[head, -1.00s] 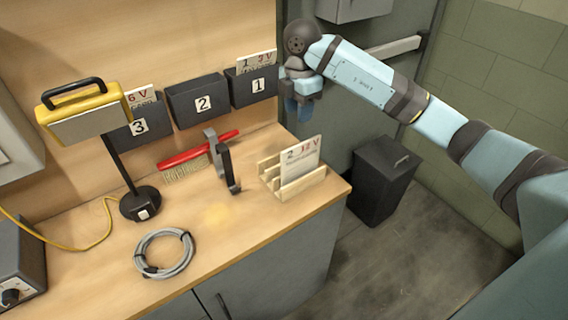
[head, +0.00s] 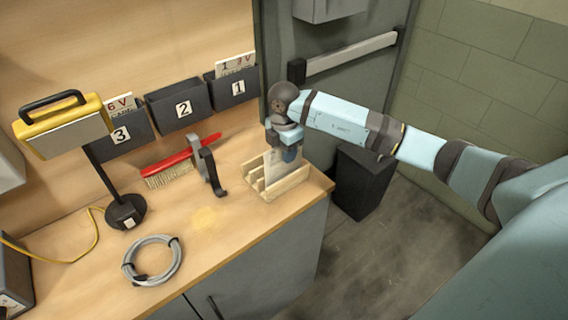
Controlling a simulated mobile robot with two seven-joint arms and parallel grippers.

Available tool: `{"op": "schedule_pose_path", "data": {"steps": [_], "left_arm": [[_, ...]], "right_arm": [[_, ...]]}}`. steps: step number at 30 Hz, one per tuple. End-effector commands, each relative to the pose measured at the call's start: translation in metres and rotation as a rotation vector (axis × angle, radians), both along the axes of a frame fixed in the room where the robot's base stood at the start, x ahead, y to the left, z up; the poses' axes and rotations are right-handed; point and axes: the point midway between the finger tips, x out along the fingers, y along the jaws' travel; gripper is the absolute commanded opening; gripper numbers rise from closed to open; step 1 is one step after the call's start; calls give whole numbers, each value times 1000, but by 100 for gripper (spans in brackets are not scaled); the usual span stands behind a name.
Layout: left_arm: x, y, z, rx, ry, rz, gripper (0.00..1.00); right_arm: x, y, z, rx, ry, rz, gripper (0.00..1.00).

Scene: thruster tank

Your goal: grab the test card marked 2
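The test card marked 2 (head: 274,168) stands upright in a small wooden rack (head: 268,191) near the right end of the workbench. Its printed face is now mostly hidden behind my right gripper. My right gripper (head: 289,157) is at the card's upper right edge, pointing down over the rack. I cannot tell whether its fingers are open or shut, or whether they touch the card. My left gripper is not in view.
Wall bins 1 (head: 233,88), 2 (head: 180,105) and 3 (head: 124,134) hang behind; bin 2 shows no card. A red brush (head: 180,156) and a dark clamp-like stand (head: 212,170) are left of the rack. A yellow lamp (head: 63,125) and coiled cable (head: 152,260) stand further left. A black bin (head: 362,184) is right of the bench.

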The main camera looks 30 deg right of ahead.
Motion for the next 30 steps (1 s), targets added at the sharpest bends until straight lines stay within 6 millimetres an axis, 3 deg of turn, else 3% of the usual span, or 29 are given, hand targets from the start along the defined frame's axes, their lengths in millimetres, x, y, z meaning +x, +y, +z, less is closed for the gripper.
{"op": "schedule_pose_path", "data": {"steps": [8, 13, 25, 30], "left_arm": [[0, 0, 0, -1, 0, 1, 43], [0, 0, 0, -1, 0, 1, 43], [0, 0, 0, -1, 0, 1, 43], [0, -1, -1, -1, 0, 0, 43]], "right_arm": [[0, 0, -4, -1, -1, 0, 39], [0, 0, -4, -1, -1, 0, 0], [0, 0, -2, 0, -2, 0, 0], [1, -1, 10, 0, -3, -1, 0]]}}
